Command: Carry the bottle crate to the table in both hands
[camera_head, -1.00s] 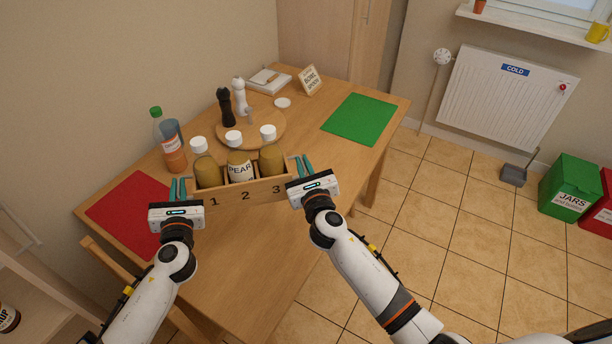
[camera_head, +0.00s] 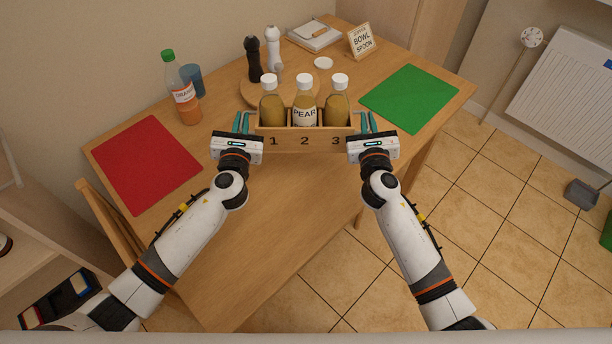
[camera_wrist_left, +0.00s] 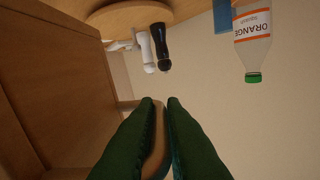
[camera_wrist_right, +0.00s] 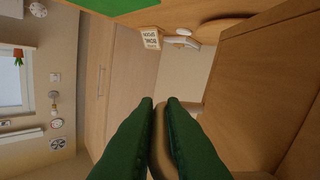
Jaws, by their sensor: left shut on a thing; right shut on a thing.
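The wooden bottle crate (camera_head: 303,141) is in the middle of the head view, its front marked 1, 2, 3. Three white-capped bottles (camera_head: 304,112) stand in it, one per numbered place; the middle one is labelled PEAR. My left gripper (camera_head: 241,123) is shut on the crate's left end, and my right gripper (camera_head: 365,123) is shut on its right end. Both wrist views show green fingers closed around a wooden edge beside the crate's wall (camera_wrist_left: 55,80). The crate looks level over the table (camera_head: 270,215); I cannot tell whether it touches the top.
A red mat (camera_head: 145,163) lies left and a green mat (camera_head: 417,97) right. An orange squash bottle (camera_head: 185,98) and blue cup (camera_head: 192,80) stand at left. Behind the crate is a round board (camera_head: 248,92) with dark and white mills. The table front is clear.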

